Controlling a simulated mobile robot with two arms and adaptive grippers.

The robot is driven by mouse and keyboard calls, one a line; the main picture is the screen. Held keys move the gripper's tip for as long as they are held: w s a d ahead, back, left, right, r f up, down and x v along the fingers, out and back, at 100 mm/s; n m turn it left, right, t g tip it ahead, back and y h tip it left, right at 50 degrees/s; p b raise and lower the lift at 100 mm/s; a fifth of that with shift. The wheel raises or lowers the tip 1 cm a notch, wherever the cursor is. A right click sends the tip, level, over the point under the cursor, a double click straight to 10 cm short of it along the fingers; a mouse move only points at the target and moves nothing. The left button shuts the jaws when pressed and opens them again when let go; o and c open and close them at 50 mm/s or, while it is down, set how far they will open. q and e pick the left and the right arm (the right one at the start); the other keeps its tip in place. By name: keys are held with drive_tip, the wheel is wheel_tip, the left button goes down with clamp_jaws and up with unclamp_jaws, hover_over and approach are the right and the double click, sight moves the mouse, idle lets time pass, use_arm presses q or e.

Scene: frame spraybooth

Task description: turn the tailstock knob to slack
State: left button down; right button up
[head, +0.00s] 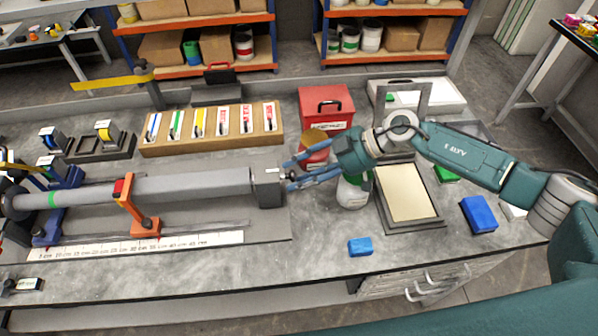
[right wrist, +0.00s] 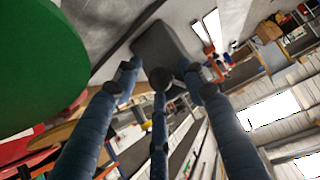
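The grey tailstock block (head: 267,187) is at the right end of the long grey bar (head: 195,184) in the head view. A small knob at its right face lies between my fingers and is mostly hidden. My right gripper (head: 291,174) reaches in from the right, its blue fingers spread apart on either side of that face. In the right wrist view the dark fingertips (right wrist: 161,78) are apart in front of the grey tailstock block (right wrist: 160,45). I cannot tell whether they touch the knob. My left gripper is not in view.
A white bottle with a green part (head: 353,190) stands close below my right gripper. A red tin (head: 314,152) is just behind it, and a red toolbox (head: 326,107) farther back. A framed panel (head: 408,192) lies to the right. A blue block (head: 360,246) lies near the front edge.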

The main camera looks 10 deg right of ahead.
drive_tip(key=shift+r, duration=0.1)
drive_tip(key=v, duration=1.2)
drive_tip(key=shift+d, duration=0.1)
